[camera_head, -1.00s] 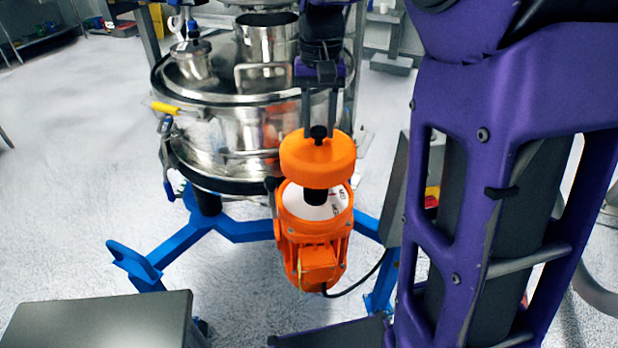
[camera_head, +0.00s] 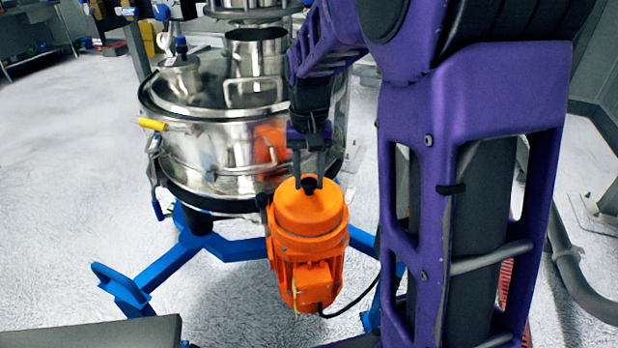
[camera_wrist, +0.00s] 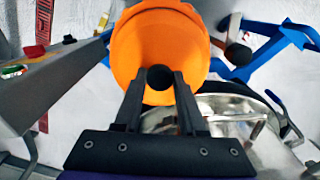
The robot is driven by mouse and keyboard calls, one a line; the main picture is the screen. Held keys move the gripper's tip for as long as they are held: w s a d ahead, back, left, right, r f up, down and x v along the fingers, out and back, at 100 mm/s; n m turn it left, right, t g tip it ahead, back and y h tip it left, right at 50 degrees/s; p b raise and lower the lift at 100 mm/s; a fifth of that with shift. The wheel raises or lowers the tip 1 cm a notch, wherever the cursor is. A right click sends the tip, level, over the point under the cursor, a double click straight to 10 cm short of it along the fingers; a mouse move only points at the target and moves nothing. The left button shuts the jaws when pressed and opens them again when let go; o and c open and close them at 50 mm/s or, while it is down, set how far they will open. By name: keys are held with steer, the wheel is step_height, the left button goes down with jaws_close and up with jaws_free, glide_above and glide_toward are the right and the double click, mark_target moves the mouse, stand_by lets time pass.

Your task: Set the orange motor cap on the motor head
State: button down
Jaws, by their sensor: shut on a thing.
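The orange motor cap (camera_head: 309,207) sits over the top of the orange motor (camera_head: 308,265), in line with it, and hides the white motor head. No clear gap shows between cap and motor. My gripper (camera_head: 309,184) is above the cap, with its two fingers pointing down and shut on the cap's black knob. In the wrist view the cap (camera_wrist: 160,45) fills the upper middle, and the fingertips (camera_wrist: 160,80) close on the black knob. The cap hides the motor beneath it there.
The steel sifter drum (camera_head: 215,150) with its lid and pots stands just behind and left of the motor. Its blue stand (camera_head: 150,285) spreads over the floor. A black cable (camera_head: 350,305) leaves the motor at lower right. Open floor lies left.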

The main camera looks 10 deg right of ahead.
steer(key=shift+f+b, duration=0.3)
steer(key=shift+f, duration=0.25)
steer(key=shift+c, duration=2.4)
jaws_free()
step_height(320, 180, up, 13)
steer(key=p, duration=0.2)
steer(key=shift+p, duration=0.4)
steer(key=shift+r, duration=0.1)
